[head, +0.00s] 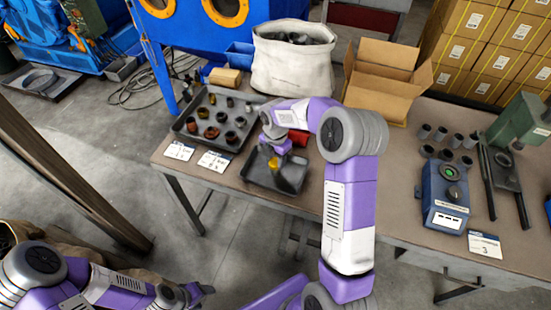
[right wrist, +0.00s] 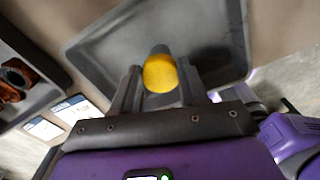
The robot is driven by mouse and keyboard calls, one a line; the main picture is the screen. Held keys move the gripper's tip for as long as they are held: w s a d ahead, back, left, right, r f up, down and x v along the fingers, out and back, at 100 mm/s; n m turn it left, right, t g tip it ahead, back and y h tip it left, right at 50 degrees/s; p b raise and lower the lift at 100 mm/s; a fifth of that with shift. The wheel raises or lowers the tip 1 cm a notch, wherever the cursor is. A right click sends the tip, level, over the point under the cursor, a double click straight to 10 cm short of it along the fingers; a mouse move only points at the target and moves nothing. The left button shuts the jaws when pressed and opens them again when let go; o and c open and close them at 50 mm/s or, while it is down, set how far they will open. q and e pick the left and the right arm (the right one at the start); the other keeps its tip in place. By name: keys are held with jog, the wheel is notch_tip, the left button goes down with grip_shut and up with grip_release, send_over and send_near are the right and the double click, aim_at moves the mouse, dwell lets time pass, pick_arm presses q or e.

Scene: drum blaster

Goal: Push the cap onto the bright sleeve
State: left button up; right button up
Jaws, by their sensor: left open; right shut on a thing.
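A yellow cap (head: 273,164) is over the grey shallow tray (head: 290,184) at the table's front edge. My right gripper (head: 273,158) is shut on the cap, reaching down over the tray. In the right wrist view the yellow cap (right wrist: 160,74) sits between the two dark fingers. A small grey piece (right wrist: 160,50) shows just behind the cap; I cannot tell if it is the bright sleeve or if the two touch. My left gripper (head: 203,291) is open and empty, low at the left, away from the table.
A dark tray (head: 180,128) of several rings and sleeves lies left of the grey tray. A red part (head: 298,138) is close by my right forearm. A white sack (head: 290,70) and open carton (head: 385,85) stand behind. A blue device (head: 445,195) is at right.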

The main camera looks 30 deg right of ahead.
jog(key=shift+f, duration=0.45)
dwell(0.9)
jog(key=shift+f, duration=0.25)
dwell(0.6)
jog(key=o, duration=1.6)
jog(key=shift+c, duration=0.2)
jog(key=shift+r, duration=0.1)
jog(key=shift+r+p, duration=2.4)
jog(key=shift+r, duration=0.05)
